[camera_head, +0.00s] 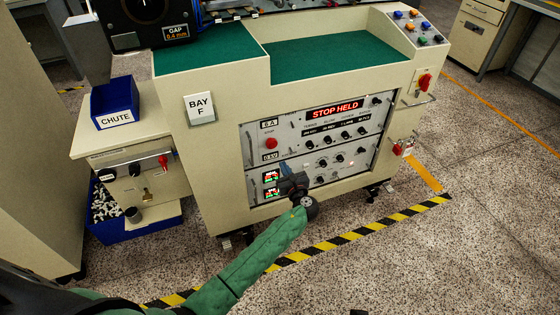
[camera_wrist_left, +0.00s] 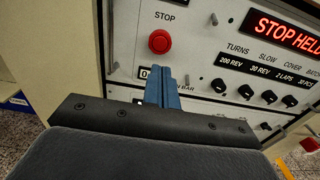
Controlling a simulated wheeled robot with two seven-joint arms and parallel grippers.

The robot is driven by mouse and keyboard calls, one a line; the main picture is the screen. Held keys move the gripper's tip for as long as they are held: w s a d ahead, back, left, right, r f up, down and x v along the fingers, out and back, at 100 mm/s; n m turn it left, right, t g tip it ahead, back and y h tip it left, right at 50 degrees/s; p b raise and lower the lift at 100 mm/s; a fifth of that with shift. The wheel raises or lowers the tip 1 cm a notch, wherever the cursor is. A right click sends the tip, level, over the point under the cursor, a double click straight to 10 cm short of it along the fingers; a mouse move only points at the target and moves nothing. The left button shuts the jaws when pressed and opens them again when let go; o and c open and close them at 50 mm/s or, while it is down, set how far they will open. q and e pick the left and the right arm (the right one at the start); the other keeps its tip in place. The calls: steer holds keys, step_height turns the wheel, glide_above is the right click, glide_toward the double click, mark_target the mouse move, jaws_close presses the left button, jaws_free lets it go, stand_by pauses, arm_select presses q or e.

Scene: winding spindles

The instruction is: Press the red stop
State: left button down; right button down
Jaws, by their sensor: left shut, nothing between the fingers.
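The red stop button (camera_head: 271,143) is a round knob on the grey front panel of the cream cabinet. In the left wrist view the red stop button (camera_wrist_left: 160,41) sits under the word STOP, with nothing covering it. My left gripper (camera_head: 284,168) is in front of the panel, below the button in the head view. Its blue fingers (camera_wrist_left: 164,72) are shut together with nothing between them, and their tips appear just below the button, apart from it. I cannot tell how far the tips are from the panel. My right gripper is out of view.
The lit red display (camera_head: 335,109) reads STOP HELD. Several black knobs and toggles lie right of the button. Red rotary switches (camera_head: 425,81) are on the cabinet's right side. A blue chute bin (camera_head: 115,103) stands at left. Striped tape (camera_head: 325,245) marks the floor.

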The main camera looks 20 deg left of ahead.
arm_select(q)
steer(key=v, duration=0.4)
steer(key=shift+r, duration=0.1)
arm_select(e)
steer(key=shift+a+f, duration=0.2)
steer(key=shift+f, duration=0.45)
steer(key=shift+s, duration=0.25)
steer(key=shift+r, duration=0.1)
